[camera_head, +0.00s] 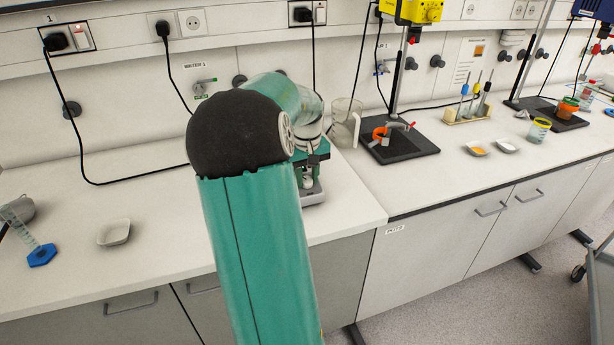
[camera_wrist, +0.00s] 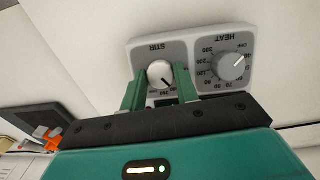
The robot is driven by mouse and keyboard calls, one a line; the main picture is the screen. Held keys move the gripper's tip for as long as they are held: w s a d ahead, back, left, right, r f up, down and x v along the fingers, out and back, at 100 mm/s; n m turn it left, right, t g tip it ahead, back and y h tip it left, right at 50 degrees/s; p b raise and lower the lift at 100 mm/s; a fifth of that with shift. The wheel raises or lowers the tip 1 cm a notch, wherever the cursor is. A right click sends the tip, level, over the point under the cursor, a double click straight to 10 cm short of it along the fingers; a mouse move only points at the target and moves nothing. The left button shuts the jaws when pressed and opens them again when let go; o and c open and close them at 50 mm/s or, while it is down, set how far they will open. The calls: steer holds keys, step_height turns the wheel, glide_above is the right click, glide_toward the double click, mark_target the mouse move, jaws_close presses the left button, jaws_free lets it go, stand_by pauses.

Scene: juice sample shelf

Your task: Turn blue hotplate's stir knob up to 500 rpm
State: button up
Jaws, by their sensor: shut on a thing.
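The hotplate's grey control panel (camera_wrist: 192,42) fills the upper middle of the wrist view, with its labels upside down. The white stir knob (camera_wrist: 160,73) is on its left half, with a dark pointer line toward the lower right of the picture. My gripper (camera_wrist: 158,86) has one green finger on each side of this knob and is shut on it. The stir scale is mostly hidden by the fingers, so I cannot read the setting. In the head view my arm hides most of the hotplate (camera_head: 313,192); only part of its front shows.
The heat knob (camera_wrist: 231,67) is close beside the stir knob. A clear beaker (camera_head: 345,122) stands just right of the hotplate. A black stand base (camera_head: 405,148) with an orange-handled item is farther right. A white weighing dish (camera_head: 114,233) lies left; the bench between is mostly clear.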

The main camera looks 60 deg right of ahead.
mark_target(309, 181)
steer(key=shift+m, duration=0.6)
steer(key=o, duration=1)
steer(key=shift+c, duration=0.2)
step_height(309, 181, up, 14)
steer(key=shift+s, duration=0.25)
